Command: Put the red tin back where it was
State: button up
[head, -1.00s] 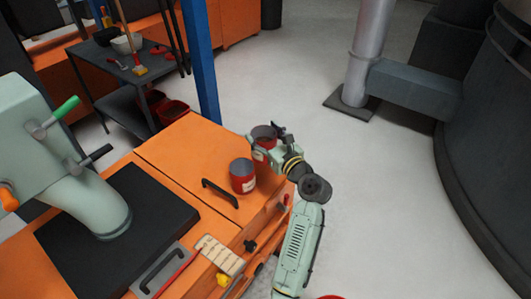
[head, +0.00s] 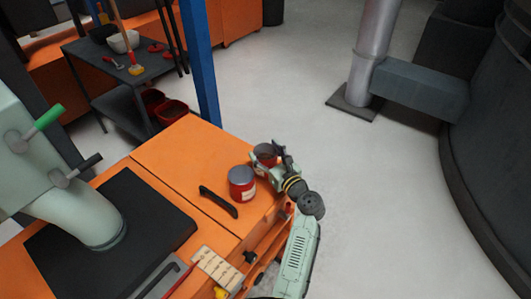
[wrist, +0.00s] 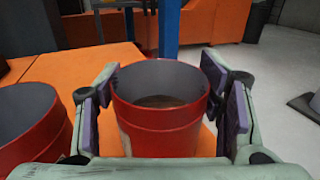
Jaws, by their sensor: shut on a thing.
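My gripper (wrist: 168,95) is shut around a red tin (wrist: 160,128), with one finger on each side of it. The tin is upright and open at the top, with a grey inside and something brownish within. In the head view this tin (head: 265,151) is at the far right corner of the orange bench, partly hidden by my gripper (head: 272,162). I cannot tell whether its base touches the bench. A second red tin (head: 242,186) with a grey top stands on the bench just nearer and to the left; it also shows in the wrist view (wrist: 28,130).
The orange bench top (head: 185,155) is clear behind and left of the tins. A black handle (head: 218,202) lies in front of the second tin. A blue post (head: 200,70) rises behind the bench. Open floor lies to the right.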

jog(key=shift+f, duration=0.2)
jog(key=o, duration=1.8)
jog(key=shift+r, duration=0.1)
jog(key=shift+r, duration=0.2)
jog(key=b+v, duration=0.1)
jog(key=v, duration=1.1)
